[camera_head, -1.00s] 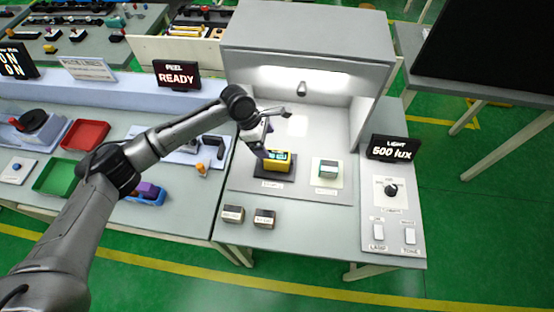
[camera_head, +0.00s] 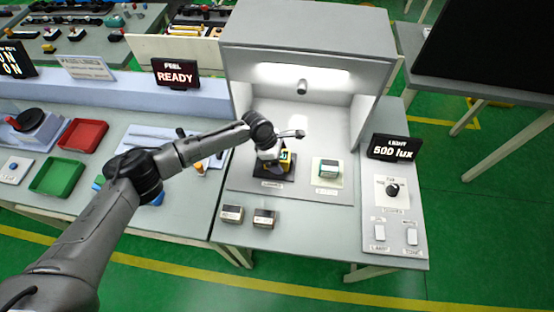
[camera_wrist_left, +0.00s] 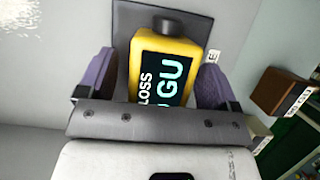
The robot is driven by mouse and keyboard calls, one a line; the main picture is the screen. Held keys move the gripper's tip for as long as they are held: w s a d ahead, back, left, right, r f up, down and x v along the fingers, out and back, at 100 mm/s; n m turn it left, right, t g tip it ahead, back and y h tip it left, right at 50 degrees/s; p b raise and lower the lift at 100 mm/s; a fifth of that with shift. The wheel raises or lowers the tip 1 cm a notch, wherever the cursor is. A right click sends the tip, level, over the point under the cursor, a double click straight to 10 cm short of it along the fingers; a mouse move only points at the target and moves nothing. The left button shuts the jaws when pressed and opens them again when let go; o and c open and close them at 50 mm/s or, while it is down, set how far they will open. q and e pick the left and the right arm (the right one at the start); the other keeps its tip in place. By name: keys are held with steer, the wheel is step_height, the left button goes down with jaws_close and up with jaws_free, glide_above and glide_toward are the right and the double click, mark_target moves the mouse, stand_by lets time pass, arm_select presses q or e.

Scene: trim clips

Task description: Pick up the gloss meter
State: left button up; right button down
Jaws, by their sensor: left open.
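The gloss meter (camera_head: 286,161) is a yellow block with a dark display, on a dark pad (camera_head: 262,183) inside the light booth. My left gripper (camera_head: 274,158) is over it and hides much of it in the head view. In the left wrist view the gloss meter (camera_wrist_left: 172,62) shows its "GLOSS" and "GU" display and a black cap. My left gripper (camera_wrist_left: 155,84) is open there, with one purple finger on each side of the meter. A gap shows beside the left finger; contact at the right finger cannot be told. My right gripper is not in view.
A teal-and-grey device (camera_head: 328,168) stands on a pale pad to the right. Two small labelled blocks (camera_head: 232,213) (camera_head: 265,217) lie in front. The booth (camera_head: 300,38) has walls and a roof around the back. A panel with a knob (camera_head: 391,190) is at right.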

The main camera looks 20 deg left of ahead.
arm_select(q)
steer(key=shift+f, duration=0.2)
steer(key=shift+c, duration=0.3)
steer(key=c, duration=1.1)
